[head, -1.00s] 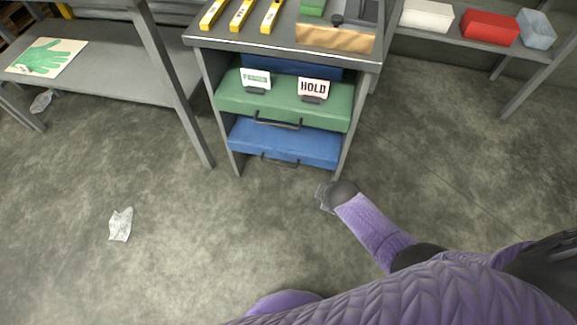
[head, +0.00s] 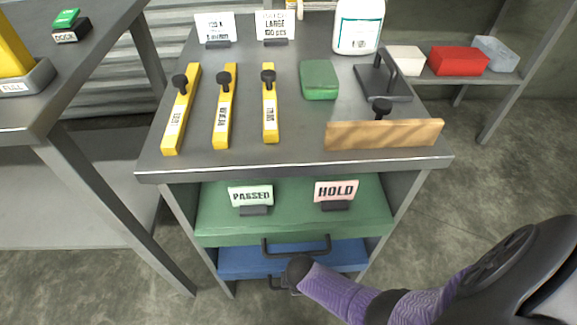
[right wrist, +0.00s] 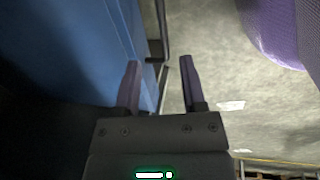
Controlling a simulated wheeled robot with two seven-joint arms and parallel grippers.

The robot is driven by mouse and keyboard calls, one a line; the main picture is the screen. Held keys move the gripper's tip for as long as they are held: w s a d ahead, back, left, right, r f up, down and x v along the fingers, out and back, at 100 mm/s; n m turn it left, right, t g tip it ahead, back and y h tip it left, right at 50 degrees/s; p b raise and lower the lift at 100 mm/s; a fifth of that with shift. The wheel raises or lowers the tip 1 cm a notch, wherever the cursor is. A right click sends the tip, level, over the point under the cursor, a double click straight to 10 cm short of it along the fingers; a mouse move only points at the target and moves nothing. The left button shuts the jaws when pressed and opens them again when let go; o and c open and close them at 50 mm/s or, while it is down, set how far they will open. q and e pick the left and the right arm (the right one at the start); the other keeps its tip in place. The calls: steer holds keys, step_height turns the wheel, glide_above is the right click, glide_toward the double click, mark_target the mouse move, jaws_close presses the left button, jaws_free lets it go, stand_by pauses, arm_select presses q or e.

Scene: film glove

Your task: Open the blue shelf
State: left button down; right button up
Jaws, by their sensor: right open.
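The blue shelf (head: 232,261) is a low drawer-like front with a dark bar handle (head: 275,283), under a green drawer (head: 290,215) in the grey cabinet. Its blue face (right wrist: 85,45) fills the left of the right wrist view. My right gripper (right wrist: 159,63) is open beside this face, with the dark handle bar (right wrist: 163,25) just beyond and between its fingertips. I cannot tell whether the fingers touch the bar. In the head view my right arm reaches to the handle from the lower right, its wrist hiding part of the blue front. My left gripper is not in view.
The green drawer's handle (head: 296,247) hangs just above my right wrist. PASSED (head: 250,197) and HOLD (head: 335,192) signs stand on the green drawer. The grey cabinet top (head: 240,160) overhangs it. A grey table (head: 60,100) stands at left. Floor around the cabinet is clear.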

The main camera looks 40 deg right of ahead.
step_height(320, 180, down, 9)
steer(key=b, duration=0.7)
steer(key=shift+w+d+f+b, duration=0.2)
steer(key=shift+w+d+b, duration=0.15)
steer(key=shift+w+d, duration=0.1)
steer(key=shift+w+r, duration=0.15)
steer(key=shift+r, duration=0.1)
jaws_close()
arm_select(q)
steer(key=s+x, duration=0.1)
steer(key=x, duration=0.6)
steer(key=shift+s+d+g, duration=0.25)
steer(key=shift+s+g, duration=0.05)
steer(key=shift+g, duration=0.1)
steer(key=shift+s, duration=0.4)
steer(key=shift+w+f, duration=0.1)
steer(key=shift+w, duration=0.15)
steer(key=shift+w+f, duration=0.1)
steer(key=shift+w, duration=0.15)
